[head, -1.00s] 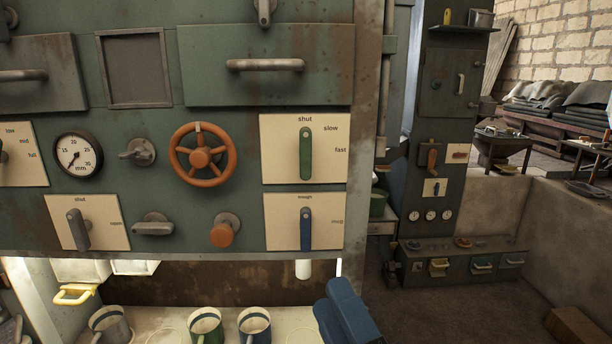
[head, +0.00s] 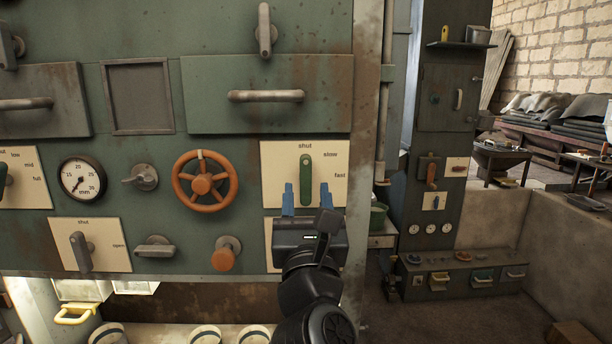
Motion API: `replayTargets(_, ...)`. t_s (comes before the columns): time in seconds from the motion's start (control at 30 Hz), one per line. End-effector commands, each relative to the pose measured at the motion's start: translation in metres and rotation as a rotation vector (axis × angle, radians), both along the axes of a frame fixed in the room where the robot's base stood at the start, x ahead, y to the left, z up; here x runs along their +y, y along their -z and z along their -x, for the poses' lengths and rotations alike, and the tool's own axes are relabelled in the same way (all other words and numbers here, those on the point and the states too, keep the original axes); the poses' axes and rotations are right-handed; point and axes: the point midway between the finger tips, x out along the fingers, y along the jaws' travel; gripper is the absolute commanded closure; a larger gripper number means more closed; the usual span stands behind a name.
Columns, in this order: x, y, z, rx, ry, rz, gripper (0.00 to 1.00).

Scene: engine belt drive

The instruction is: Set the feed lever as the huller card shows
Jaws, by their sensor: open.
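A green lever (head: 305,172) stands upright on a cream plate (head: 277,162) marked shut, slow and fast, its top end just under "shut". No label names it as the feed lever. I cannot make out a huller card.
An orange handwheel (head: 202,181) is left of the plate, with an orange knob (head: 224,258) below it. A drawer handle (head: 266,96) juts out above. Mugs (head: 205,334) stand on the lit shelf below. A grey post (head: 369,90) edges the panel at right.

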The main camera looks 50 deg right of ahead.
Motion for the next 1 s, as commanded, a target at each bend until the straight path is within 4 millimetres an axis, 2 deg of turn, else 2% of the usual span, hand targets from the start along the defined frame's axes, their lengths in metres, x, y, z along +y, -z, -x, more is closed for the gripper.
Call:
replayTargets(0.1, -0.013, -0.010, -0.010, 0.000, 0.002, 0.002, 0.53)
replayTargets(0.3, -0.027, -0.015, -0.021, 0.001, 0.002, 0.002, 0.53)
replayTargets(0.63, -0.029, -0.015, -0.023, 0.002, 0.000, 0.002, 0.53)
replayTargets(1.0, -0.029, -0.015, -0.023, 0.002, 0.000, 0.003, 0.89)
